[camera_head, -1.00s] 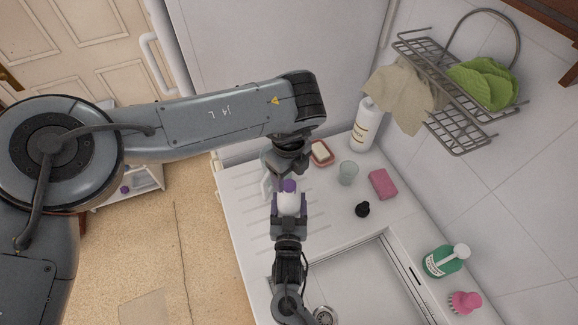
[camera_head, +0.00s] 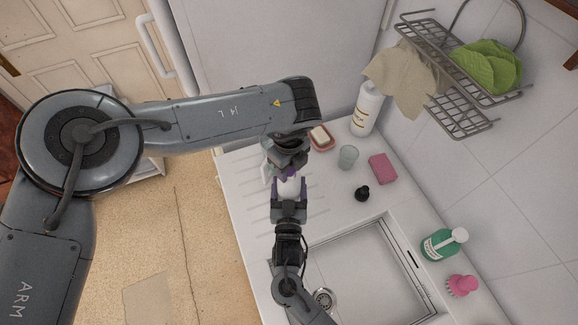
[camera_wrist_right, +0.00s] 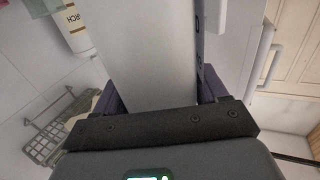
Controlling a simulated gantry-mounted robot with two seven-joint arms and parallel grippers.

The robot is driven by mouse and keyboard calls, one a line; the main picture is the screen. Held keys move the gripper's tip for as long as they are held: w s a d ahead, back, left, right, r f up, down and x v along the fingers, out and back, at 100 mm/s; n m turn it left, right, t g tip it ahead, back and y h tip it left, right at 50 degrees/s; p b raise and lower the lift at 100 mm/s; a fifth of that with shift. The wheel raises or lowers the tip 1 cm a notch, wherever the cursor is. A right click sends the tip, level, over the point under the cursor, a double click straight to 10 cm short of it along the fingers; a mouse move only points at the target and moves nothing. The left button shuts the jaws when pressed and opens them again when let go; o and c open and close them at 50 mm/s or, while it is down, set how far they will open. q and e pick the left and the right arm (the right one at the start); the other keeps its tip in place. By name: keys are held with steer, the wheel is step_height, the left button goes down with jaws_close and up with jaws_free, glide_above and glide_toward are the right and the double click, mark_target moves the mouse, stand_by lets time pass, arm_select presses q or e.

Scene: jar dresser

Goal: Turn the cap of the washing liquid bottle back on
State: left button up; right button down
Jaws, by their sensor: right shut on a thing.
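The white washing liquid bottle (camera_head: 289,188) is held over the white draining board. My right gripper (camera_head: 289,197) is shut on its body, with a dark purple finger on each side. In the right wrist view the bottle's pale body (camera_wrist_right: 150,55) fills the space between the fingers. My left gripper (camera_head: 286,170) is right at the bottle's top end. Purple parts show there, and I cannot tell cap from fingertips. The left gripper hides most of the bottle's top, so I cannot see whether its jaws are open or shut.
On the counter stand a soap dish (camera_head: 321,138), a glass (camera_head: 348,157), a pink sponge (camera_head: 382,168) and a small black object (camera_head: 362,193). The sink (camera_head: 375,270) lies in front, with a green soap bottle (camera_head: 438,243) and pink brush (camera_head: 462,285) at right.

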arm_select(q)
steer(key=c, duration=0.5)
steer(key=o, duration=1.2)
step_height(320, 180, up, 12)
steer(key=shift+r, duration=0.1)
arm_select(e)
jaws_free()
steer(key=shift+s, duration=0.1)
